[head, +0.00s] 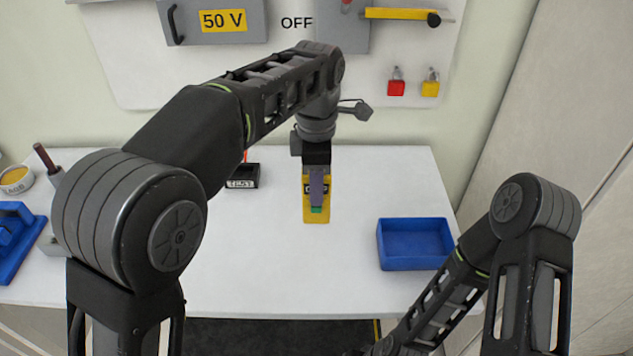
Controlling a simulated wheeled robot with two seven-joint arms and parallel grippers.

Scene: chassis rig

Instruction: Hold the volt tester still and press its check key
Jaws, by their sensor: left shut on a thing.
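The volt tester, seen as a yellow body (309,214) with a small green patch near its front end, is at the middle of the white table. My left gripper (317,188) comes down over it from above and is shut on it. The gripper covers much of the tester's upper face, so I cannot make out the check key for certain. I cannot tell whether the tester touches the table. My right arm is at the lower right, and its gripper is outside the view.
A black box marked TEST (243,183) stands left of the tester. An empty-looking blue tray (415,265) is at the table's right. A blue object (15,240) and a round yellow-topped container (15,180) are at the far left. A panel with padlocks (397,88) hangs behind.

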